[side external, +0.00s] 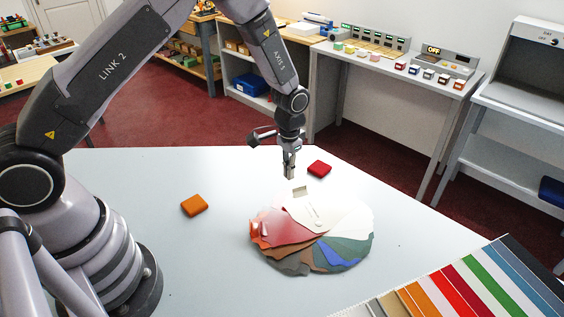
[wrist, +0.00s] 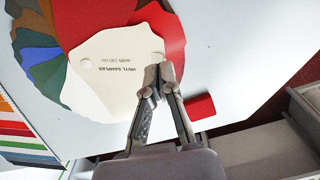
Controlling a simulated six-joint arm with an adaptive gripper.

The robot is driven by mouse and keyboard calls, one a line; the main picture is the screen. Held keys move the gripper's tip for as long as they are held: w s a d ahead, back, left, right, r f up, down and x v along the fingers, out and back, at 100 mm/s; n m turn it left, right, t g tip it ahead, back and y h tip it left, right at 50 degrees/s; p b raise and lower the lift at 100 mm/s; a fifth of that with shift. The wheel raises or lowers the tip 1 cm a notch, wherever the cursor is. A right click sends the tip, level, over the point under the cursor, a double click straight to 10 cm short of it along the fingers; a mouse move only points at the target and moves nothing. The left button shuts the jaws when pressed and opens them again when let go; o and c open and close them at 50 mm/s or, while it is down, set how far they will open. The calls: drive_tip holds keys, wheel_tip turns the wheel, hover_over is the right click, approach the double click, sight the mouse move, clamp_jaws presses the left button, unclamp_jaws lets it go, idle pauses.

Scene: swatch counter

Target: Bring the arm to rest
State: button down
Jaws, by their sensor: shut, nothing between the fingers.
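My gripper (side external: 289,174) is shut and empty, pointing down above the far part of the white table (side external: 150,240). In the side view it hangs just behind the fan of vinyl samples and left of a red block (side external: 319,168). In the wrist view my gripper (wrist: 158,80) overlaps the edge of the cream top sheet (wrist: 105,65), which carries printed text. The red block also shows in the wrist view (wrist: 201,106), right of the fingers.
An orange block (side external: 194,205) lies left of the sample fan (side external: 345,220). A striped colour chart (side external: 470,285) covers the front right corner. Benches with devices and small coloured blocks (side external: 400,65) stand behind.

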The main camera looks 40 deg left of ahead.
sight(294, 189)
drive_tip(key=shift+s+f, duration=0.15)
drive_tip(key=shift+f, duration=1.65)
drive_tip(key=shift+f, duration=0.1)
drive_tip(key=shift+a+f, duration=0.1)
drive_tip(key=shift+f, duration=1.05)
drive_tip(key=shift+w+d+m, duration=0.25)
drive_tip(key=shift+w+m, duration=0.55)
drive_tip(key=shift+w, duration=0.25)
drive_tip(key=shift+w+d+m, duration=0.2)
drive_tip(key=shift+w+m, duration=0.3)
drive_tip(key=shift+m, duration=0.05)
drive_tip(key=shift+w+d+m, duration=0.2)
drive_tip(key=shift+w+m, duration=0.3)
drive_tip(key=shift+m, duration=0.05)
